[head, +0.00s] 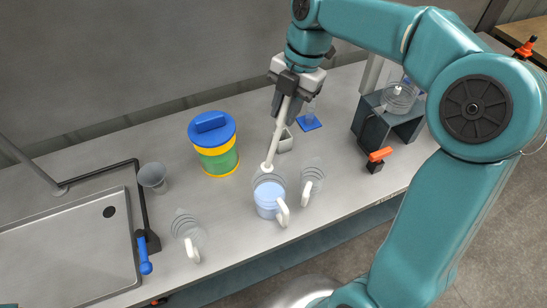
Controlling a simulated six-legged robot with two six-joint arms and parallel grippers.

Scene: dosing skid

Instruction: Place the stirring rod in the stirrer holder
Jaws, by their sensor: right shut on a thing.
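The white stirring rod (279,132) is in my right gripper (288,100), which is shut on its upper part. The rod hangs tilted, its rounded lower end at the mouth of a clear jug (270,200) holding pale blue liquid. I cannot tell whether the tip is inside the jug or above it. A small grey block-like holder (285,144), which looks like the stirrer holder, stands on the bench just behind and right of the rod. The rod and gripper partly cover it. My left gripper is not in view.
Clear jugs stand left (188,236) and right (312,178) of the filled one. A blue-lidded drum (213,146), a grey cup (153,177) and a blue-based cylinder (309,122) are nearby. A sink (70,255) lies left; a dark stand (372,128) and orange-handled valve (377,158) are right.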

